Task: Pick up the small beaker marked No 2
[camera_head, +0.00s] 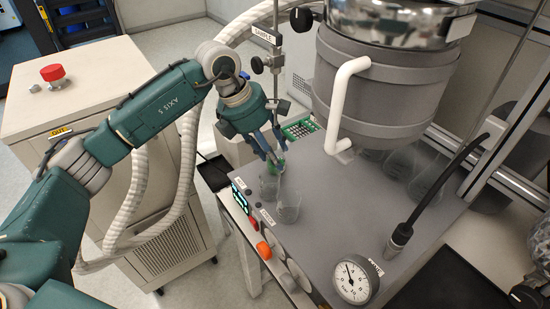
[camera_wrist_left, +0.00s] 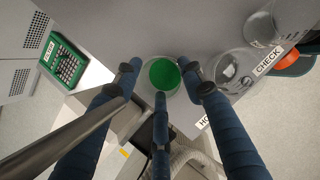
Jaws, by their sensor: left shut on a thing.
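My left gripper (camera_head: 272,152) points down above the left edge of the grey bench top. Its fingers are closed around a small beaker with green contents (camera_head: 278,168). In the left wrist view the green round top (camera_wrist_left: 163,73) sits between the three blue fingers (camera_wrist_left: 160,82). No number can be read on it. A clear beaker (camera_head: 268,187) and a second clear beaker (camera_head: 289,208) stand close by on the bench. My right gripper is not in view.
A large grey reactor vessel (camera_head: 385,85) with a white handle hangs right of the gripper. A metal stand rod is close behind. A pressure gauge (camera_head: 355,281) and a black cable probe (camera_head: 402,235) stand at the front. More glassware (camera_head: 428,180) stands at right.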

